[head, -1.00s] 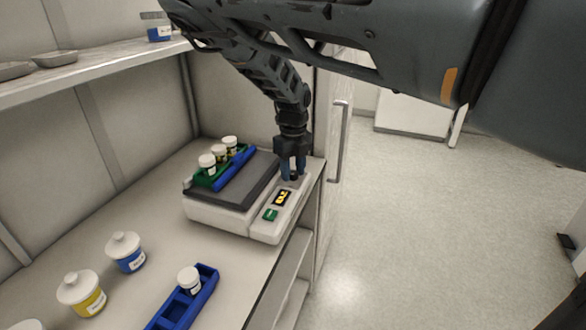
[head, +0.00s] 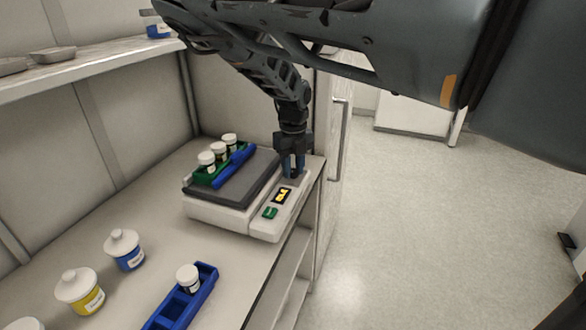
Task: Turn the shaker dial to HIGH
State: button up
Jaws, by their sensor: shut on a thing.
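The shaker (head: 225,218) is a white box on the bench with a dark top platform. Its right-hand control panel has a small lit yellow display (head: 282,196) and a green button (head: 270,213). My gripper (head: 293,172) points down at the far end of this panel, shut on the dial. The dial itself is hidden by the fingers, so its setting cannot be seen. The display text is too small to read surely.
A green rack (head: 212,172) with several white-capped vials and a blue bar (head: 233,165) sit on the platform. A blue rack (head: 183,305) with one vial and jars with blue (head: 130,260) and yellow (head: 88,302) labels stand nearer. A shelf (head: 95,70) runs above left.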

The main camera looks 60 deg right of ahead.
jog(key=m+b, duration=0.2)
jog(key=m, duration=0.2)
jog(key=shift+f, duration=0.1)
jog(key=m+b, duration=0.2)
jog(key=m, duration=0.3)
jog(key=shift+m, duration=0.4)
jog(key=m+b, duration=0.2)
jog(key=m, duration=0.2)
jog(key=shift+m, duration=0.3)
jog(key=m+b, duration=0.2)
jog(key=m, duration=0.2)
jog(key=shift+m, duration=0.3)
jog(key=m+b, duration=0.1)
jog(key=m, duration=0.3)
jog(key=m+b, duration=0.2)
jog(key=m, duration=0.3)
jog(key=shift+m, duration=0.4)
jog(key=m+b, duration=0.1)
jog(key=m, duration=0.3)
jog(key=shift+a+m, duration=0.1)
jog(key=shift+m, duration=0.2)
jog(key=shift+m+b, duration=0.35)
jog(key=shift+m, duration=1.95)
jog(key=shift+r, duration=0.2)
